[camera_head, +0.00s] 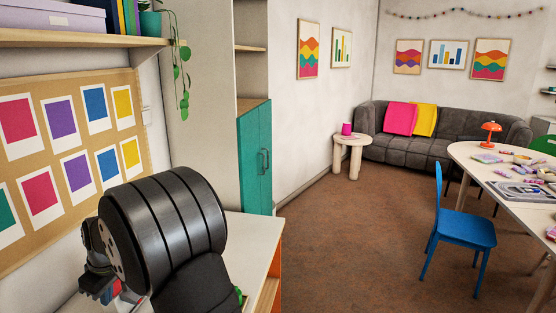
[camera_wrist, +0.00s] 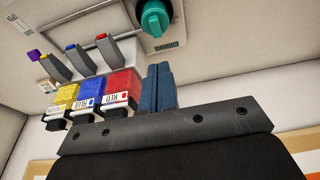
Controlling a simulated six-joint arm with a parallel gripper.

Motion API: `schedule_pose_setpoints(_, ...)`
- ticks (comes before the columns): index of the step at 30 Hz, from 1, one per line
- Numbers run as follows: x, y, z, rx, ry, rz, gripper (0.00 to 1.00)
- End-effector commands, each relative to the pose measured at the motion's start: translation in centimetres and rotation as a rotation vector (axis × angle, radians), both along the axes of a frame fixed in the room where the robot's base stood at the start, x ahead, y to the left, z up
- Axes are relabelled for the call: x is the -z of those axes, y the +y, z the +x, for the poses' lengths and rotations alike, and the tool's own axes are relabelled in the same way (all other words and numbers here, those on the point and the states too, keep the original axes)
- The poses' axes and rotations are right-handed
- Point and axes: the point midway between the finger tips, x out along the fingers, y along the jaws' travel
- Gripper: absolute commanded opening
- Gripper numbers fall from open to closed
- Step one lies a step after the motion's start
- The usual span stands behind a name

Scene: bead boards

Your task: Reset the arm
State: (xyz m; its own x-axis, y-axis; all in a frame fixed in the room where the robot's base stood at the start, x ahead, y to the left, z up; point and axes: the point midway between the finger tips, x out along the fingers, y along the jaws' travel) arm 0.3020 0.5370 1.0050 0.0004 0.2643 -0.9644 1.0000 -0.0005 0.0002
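My gripper (camera_wrist: 158,72) shows in the wrist view as a dark bar with two blue-grey fingers side by side. The fingers look pressed together with nothing between them. They point towards a pale machine (camera_wrist: 215,45) with a green knob (camera_wrist: 155,18). Left of the fingers are red (camera_wrist: 121,84), blue (camera_wrist: 89,92) and yellow (camera_wrist: 64,95) labelled blocks. In the head view my dark arm is folded over the counter at lower left and hides most of the machine and gripper.
A pale counter (camera_head: 255,238) lies under my arm. A board of colour cards (camera_head: 65,95) hangs on the wall behind it, below a shelf (camera_head: 90,40). A teal cabinet (camera_head: 254,150) stands just beyond. The blue chair (camera_head: 466,229) and craft table (camera_head: 480,160) are far right, with open floor between.

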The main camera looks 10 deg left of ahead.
Motion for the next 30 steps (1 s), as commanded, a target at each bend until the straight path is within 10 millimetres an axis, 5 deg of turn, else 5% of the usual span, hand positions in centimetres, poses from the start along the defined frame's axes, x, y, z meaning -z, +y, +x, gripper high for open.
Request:
schedule_pose_setpoints(10,7.6,-0.1,0.0,0.0,0.003,-0.006,0.0)
schedule_pose_setpoints(20,0.7,0.0,0.0,0.0,-0.001,0.002,0.0)
schedule_pose_setpoints(23,2.4,0.0,0.0,0.0,0.002,-0.004,0.0)
schedule_pose_setpoints(30,2.8,0.0,0.0,0.0,0.0,-0.001,0.0)
